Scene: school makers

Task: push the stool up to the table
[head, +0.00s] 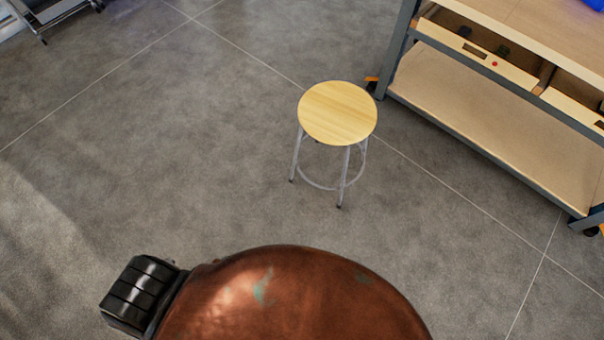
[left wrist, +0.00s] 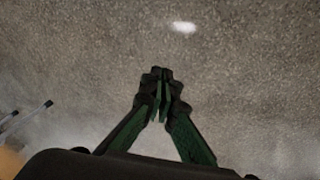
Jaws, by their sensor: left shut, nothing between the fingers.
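The stool (head: 337,113) has a round light-wood seat and thin grey metal legs with a ring brace. It stands upright on the floor near the middle of the head view. The table (head: 490,125) is at the upper right, a workbench with a wooden top, a lower shelf and a dark metal frame. A gap of floor lies between the stool and the table's near left leg. My left gripper (left wrist: 160,92) shows in the left wrist view, shut and empty above bare floor. Metal legs and a wooden edge, perhaps the stool's, show at that view's lower left. My right gripper is not seen.
Grey floor (head: 150,130) with thin pale joint lines is open to the left of the stool and in front of it. Caster wheels are under the table legs. A metal-framed object (head: 50,15) stands at the far upper left.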

